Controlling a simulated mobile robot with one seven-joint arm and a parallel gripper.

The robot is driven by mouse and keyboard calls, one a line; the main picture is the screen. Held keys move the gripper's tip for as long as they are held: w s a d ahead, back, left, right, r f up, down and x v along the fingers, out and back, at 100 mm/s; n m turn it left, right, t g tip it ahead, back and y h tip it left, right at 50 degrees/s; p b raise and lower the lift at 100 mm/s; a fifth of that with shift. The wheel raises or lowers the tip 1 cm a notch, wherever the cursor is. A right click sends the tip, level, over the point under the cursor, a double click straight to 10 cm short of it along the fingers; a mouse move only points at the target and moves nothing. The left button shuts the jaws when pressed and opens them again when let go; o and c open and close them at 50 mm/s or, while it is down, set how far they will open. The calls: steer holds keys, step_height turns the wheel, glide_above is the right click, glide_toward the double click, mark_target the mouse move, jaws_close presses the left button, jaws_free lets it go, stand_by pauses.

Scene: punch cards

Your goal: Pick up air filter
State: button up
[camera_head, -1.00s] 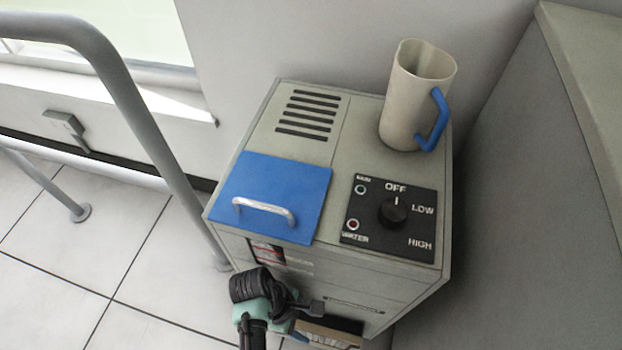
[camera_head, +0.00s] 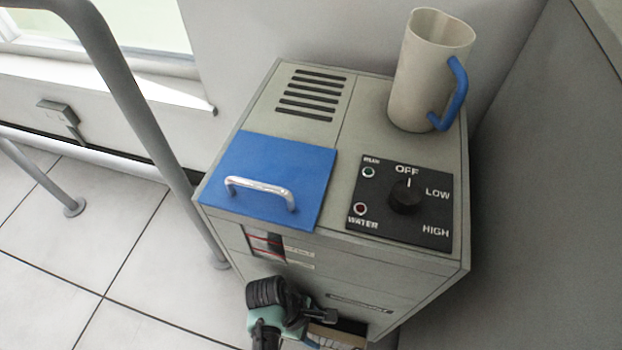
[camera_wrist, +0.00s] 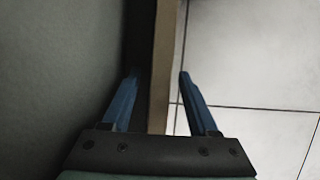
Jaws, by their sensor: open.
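The air filter, a flat panel with a tan edge (camera_head: 340,337), shows low on the front of the grey machine, beside a dark slot. In the wrist view its tan edge (camera_wrist: 161,65) runs as a narrow upright strip between my fingers. My gripper (camera_wrist: 157,76) is open, with one blue finger on each side of the strip. Gaps show between the fingers and the strip, and I see no contact. In the head view my wrist and black hand are in front of the machine's lower face, and the fingertips are mostly hidden.
The machine's top (camera_head: 345,115) carries a blue lid (camera_head: 265,170) with a metal handle, a black dial panel (camera_head: 400,215) and a cream jug (camera_head: 425,75) with a blue handle. A grey rail (camera_head: 130,100) stands at left. A wall is close at right. Tiled floor (camera_head: 110,230) is free at left.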

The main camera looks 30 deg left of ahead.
steer(key=shift+f, duration=0.2)
stand_by(0.6)
jaws_close()
